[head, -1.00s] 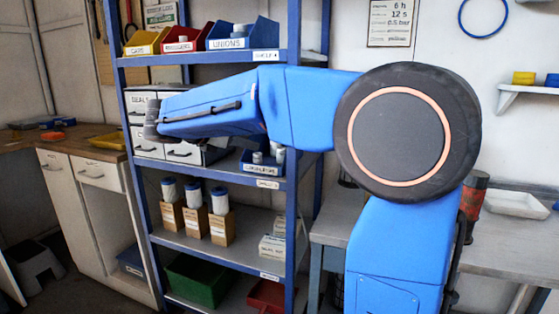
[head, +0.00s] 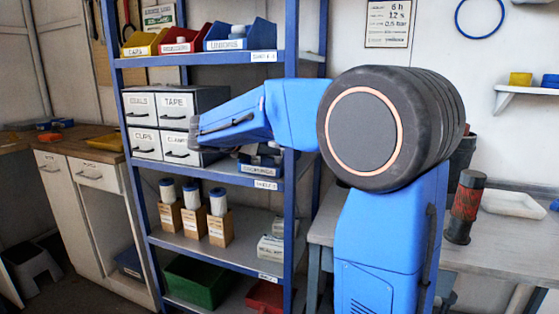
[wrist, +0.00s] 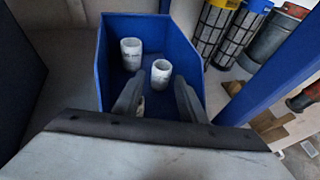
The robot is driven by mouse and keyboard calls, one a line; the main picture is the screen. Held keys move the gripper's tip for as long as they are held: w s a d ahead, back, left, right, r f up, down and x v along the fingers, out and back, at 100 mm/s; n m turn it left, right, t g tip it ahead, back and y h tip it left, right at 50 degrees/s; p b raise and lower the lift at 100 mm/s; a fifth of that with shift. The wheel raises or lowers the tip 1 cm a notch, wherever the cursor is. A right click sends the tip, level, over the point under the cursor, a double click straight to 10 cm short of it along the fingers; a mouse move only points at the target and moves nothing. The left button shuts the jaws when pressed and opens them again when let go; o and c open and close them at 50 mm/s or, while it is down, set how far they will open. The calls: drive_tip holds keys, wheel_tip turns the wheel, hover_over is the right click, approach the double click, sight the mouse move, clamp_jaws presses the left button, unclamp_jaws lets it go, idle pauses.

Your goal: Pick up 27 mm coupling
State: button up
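The blue open bin of couplings (head: 262,171) is on the middle shelf in the head view, partly behind my arm. In the wrist view the same bin (wrist: 188,35) holds two upright white hollow couplings, one farther back (wrist: 131,52) and one nearer and to the right (wrist: 160,73). A small pale patch shows beside the left finger; I cannot tell what it is. Which coupling is 27 mm cannot be read. My gripper (wrist: 156,88) is open and empty, its fingers reaching over the bin's near part, short of the nearer coupling. My arm hides the couplings in the head view.
A drawer cabinet (head: 159,106) stands left of the bin, and a blue shelf post (head: 291,100) is at its right. Bins of caps, reducers and unions (head: 240,39) fill the shelf above. White-bodied cartridges (head: 192,196) stand in boxes below. A dark red canister (head: 463,207) stands on the bench.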

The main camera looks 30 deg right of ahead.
drive_tip(key=shift+s+x, duration=0.1)
drive_tip(key=shift+x, duration=1.2)
drive_tip(key=shift+s+x, duration=0.15)
drive_tip(key=shift+x, duration=1.2)
drive_tip(key=c, duration=0.8)
